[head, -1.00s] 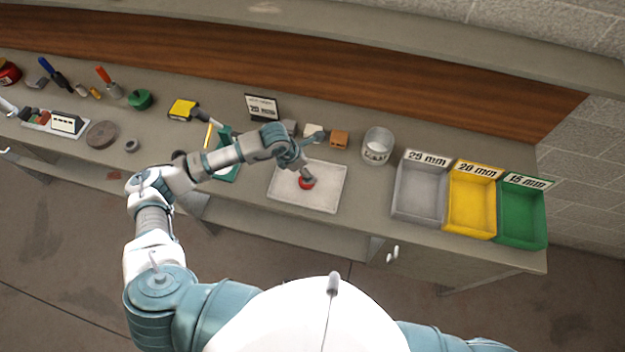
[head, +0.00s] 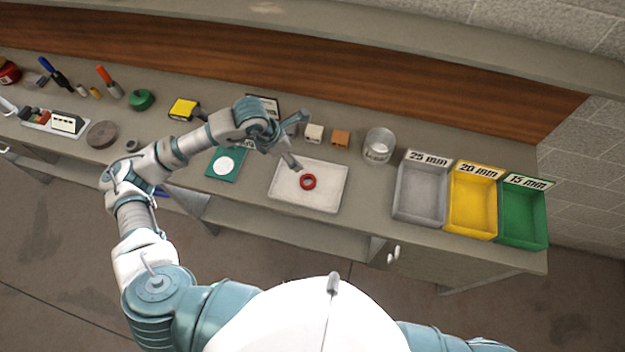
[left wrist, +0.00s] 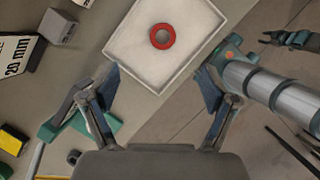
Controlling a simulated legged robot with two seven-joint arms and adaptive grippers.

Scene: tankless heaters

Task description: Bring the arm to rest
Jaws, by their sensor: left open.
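My left gripper (head: 298,143) is open and empty above the far edge of a white tray (head: 330,172). Its two spread fingers (left wrist: 158,82) show in the left wrist view with nothing between them. A red ring (head: 308,181) lies flat in the tray, apart from the fingers. In the left wrist view the ring (left wrist: 162,36) sits beyond the fingertips, inside the white tray (left wrist: 150,72).
Grey (head: 420,204), yellow (head: 471,213) and green (head: 521,222) bins stand at the right, labelled 25, 20 and 15 mm. A clear cup (head: 378,147), an orange block (head: 340,137) and a green plate (head: 226,163) are nearby. Several tools lie at the left.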

